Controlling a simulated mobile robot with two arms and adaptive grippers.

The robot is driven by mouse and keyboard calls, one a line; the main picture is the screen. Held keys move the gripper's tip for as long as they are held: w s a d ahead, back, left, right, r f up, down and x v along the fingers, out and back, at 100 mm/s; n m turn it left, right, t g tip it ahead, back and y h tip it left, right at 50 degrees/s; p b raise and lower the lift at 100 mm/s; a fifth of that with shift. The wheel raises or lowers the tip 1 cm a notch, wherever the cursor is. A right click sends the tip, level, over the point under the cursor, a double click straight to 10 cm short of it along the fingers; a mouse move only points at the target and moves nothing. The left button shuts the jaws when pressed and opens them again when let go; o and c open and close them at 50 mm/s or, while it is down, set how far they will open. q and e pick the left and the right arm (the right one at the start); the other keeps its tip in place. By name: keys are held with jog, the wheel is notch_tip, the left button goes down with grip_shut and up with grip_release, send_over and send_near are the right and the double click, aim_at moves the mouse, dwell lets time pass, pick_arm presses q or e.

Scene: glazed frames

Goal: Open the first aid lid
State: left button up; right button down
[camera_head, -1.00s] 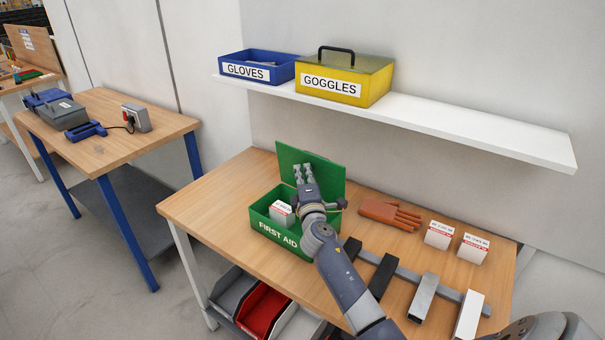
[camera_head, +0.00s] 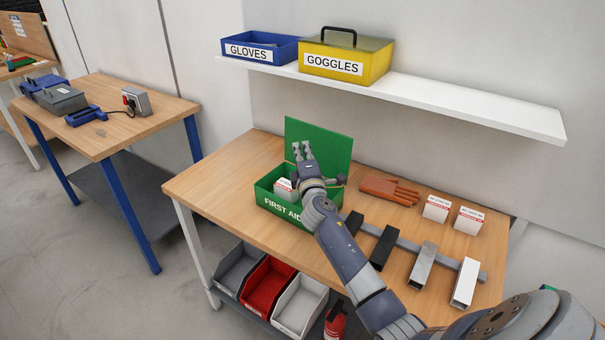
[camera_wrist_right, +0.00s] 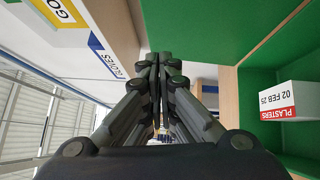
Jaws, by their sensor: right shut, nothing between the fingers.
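The green first aid box (camera_head: 266,197) stands on the wooden table with its lid (camera_head: 325,142) open, standing up at the back. A white and red plasters box (camera_head: 284,188) sits inside; it also shows in the right wrist view (camera_wrist_right: 281,103). My right gripper (camera_head: 302,151) is shut and empty, above the box's opening and in front of the lid. In the right wrist view, its closed fingertips (camera_wrist_right: 160,59) are close to the green lid (camera_wrist_right: 195,30); I cannot tell whether they touch it. My left gripper is not in view.
A white shelf (camera_head: 450,102) above holds a blue gloves bin (camera_head: 260,48) and yellow goggles box (camera_head: 345,63).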

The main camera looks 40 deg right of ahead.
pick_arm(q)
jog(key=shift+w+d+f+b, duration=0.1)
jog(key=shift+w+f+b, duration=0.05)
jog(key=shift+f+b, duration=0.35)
pick_arm(e)
jog(key=v, duration=0.8)
jog(key=shift+s+r, duration=0.25)
jog(key=shift+s, duration=0.3)
